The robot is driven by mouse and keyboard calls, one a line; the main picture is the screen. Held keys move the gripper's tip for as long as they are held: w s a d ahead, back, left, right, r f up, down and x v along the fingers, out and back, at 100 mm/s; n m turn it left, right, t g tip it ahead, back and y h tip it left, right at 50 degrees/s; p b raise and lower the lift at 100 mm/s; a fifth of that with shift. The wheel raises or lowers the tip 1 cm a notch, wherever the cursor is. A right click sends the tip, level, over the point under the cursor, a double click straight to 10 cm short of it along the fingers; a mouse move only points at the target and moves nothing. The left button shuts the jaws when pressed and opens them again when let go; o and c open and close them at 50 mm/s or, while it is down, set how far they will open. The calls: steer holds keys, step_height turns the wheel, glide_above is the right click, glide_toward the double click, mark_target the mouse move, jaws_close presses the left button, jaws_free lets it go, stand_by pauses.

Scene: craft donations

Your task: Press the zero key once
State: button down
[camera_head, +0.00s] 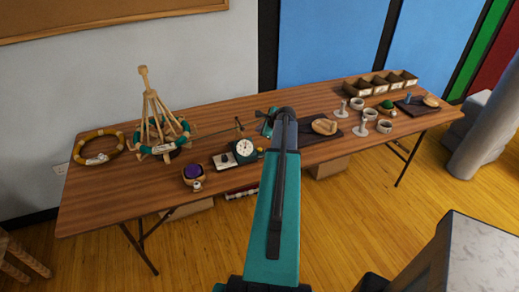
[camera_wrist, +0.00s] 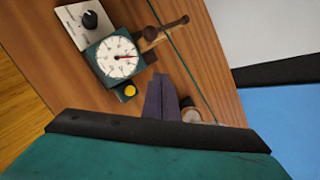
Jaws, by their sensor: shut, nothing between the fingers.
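A dial scale with a dark green body and white round face (camera_head: 244,149) stands near the front middle of the table; it also shows in the wrist view (camera_wrist: 117,58). A round yellow key (camera_wrist: 130,91) sits on a small dark block at the scale's edge; it is a small yellow spot in the head view (camera_head: 260,150). I take it for the zero key. My gripper (camera_wrist: 160,78) is shut and empty. In the wrist view its dark fingers appear just right of the yellow key, with a gap between them in the picture. Their height above the table is unclear.
A light plate with a black knob (camera_wrist: 88,20) adjoins the scale. A wooden piece with a dark rod (camera_wrist: 160,32) lies beside it. A purple-topped round item (camera_head: 193,172) stands left of the scale. A wooden stand with a green ring (camera_head: 150,120) is farther left. Several small cups are at right.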

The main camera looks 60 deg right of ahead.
steer(key=shift+s+d, duration=0.1)
steer(key=shift+s, duration=0.1)
steer(key=shift+f+b, duration=2.6)
steer(key=shift+f, duration=1.8)
steer(key=shift+s+f+b, duration=0.1)
steer(key=shift+f+b, duration=0.3)
steer(key=shift+f, duration=0.5)
steer(key=shift+r, duration=0.1)
steer(key=shift+r+p, duration=0.55)
steer(key=shift+r, duration=0.25)
steer(key=shift+r, duration=0.15)
steer(key=shift+r+p, duration=1.55)
steer(key=shift+r, duration=0.8)
